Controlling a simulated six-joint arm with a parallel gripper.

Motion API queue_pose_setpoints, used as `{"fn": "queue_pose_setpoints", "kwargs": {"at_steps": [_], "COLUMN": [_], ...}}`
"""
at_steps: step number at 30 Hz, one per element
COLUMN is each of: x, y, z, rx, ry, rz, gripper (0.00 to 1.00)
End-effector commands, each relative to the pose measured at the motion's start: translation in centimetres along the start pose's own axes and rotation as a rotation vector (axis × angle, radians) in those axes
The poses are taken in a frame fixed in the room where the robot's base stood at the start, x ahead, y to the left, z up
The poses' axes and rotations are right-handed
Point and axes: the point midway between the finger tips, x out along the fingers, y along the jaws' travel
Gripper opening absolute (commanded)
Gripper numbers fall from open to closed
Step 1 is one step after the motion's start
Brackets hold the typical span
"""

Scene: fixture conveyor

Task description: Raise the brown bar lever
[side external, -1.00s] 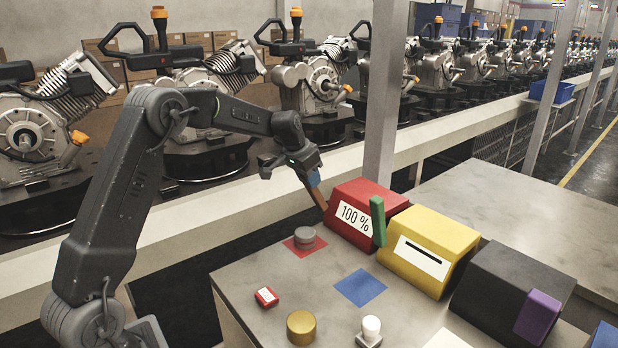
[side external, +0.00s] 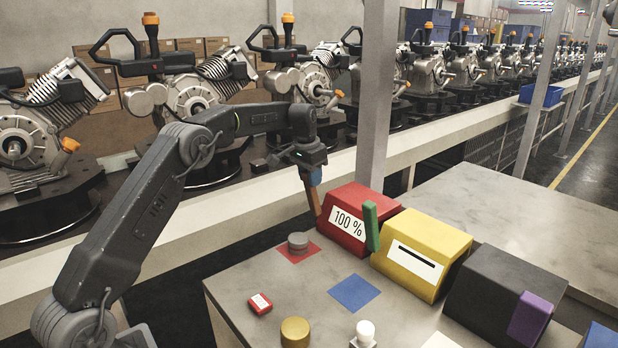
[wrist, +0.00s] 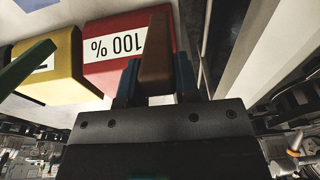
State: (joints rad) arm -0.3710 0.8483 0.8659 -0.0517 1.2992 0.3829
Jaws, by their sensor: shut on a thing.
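The brown bar lever (side external: 314,201) stands at the left side of the red box (side external: 352,211), which carries a "100 %" label. It points up and leans slightly left in the side view. My gripper (side external: 312,176) is at the lever's upper end, its blue fingertips around it. In the wrist view the brown lever (wrist: 155,57) lies between the two blue-tipped fingers of my gripper (wrist: 156,82), and the red box is behind it. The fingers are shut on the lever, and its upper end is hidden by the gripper.
A green lever (side external: 371,226) stands between the red box and the yellow box (side external: 424,232). A black box (side external: 490,275) with a purple lever (side external: 530,318) is farther right. A grey round stack (side external: 298,243) sits in front on a red square. A metal post (side external: 374,100) rises behind the red box.

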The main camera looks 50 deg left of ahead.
Motion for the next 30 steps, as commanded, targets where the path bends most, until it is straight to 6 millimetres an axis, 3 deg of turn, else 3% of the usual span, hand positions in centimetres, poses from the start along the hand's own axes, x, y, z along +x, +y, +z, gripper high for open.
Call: {"fn": "queue_pose_setpoints", "kwargs": {"at_steps": [6,7,14,23,30], "x": [-0.1,-0.1,-0.1,-0.3,-3.6], "y": [0.0,0.0,0.0,0.0,0.0], "z": [-0.1,-0.1,-0.1,0.0,-0.1], "rx": [0.001,0.001,0.0,-0.001,-0.001], "ry": [0.005,0.005,0.004,0.003,0.008], "rz": [-0.001,-0.001,0.0,0.0,-0.002], "gripper": [0.0,0.32,0.54,0.55,0.55]}}
